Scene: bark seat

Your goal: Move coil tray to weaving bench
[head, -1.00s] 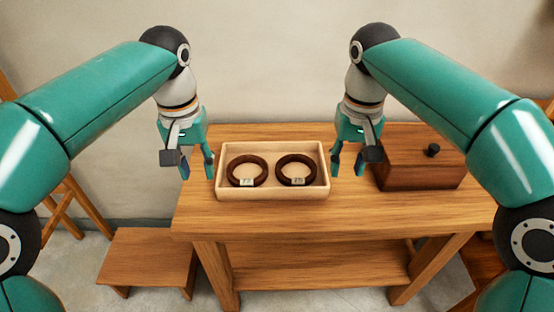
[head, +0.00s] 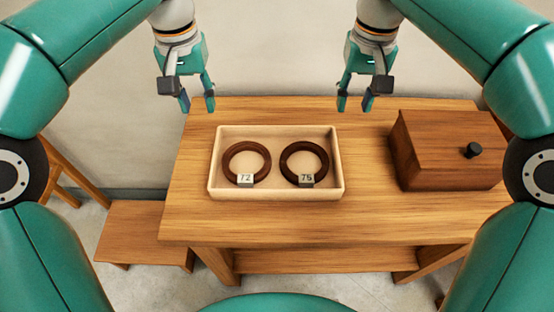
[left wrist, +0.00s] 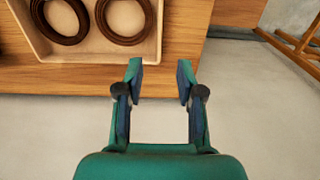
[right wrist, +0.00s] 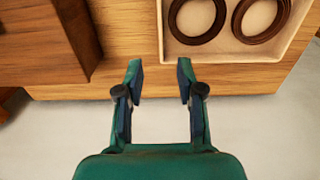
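The coil tray (head: 277,193) is a pale wooden tray with a raised rim, lying flat on the wooden bench (head: 330,222). It holds two dark brown coils, one tagged 72 (head: 233,157) and one tagged 75 (head: 319,156). The tray also shows in the left wrist view (left wrist: 98,54) and the right wrist view (right wrist: 230,53). My left gripper (head: 198,106) is open and empty, behind and above the tray's left end. My right gripper (head: 354,106) is open and empty, behind and above its right end. Neither touches the tray.
A brown wooden box with a black knob (head: 448,150) stands on the bench to the right of the tray. A low wooden stool (head: 148,233) stands on the floor at the left. The bench top in front of the tray is clear. A plain wall stands behind.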

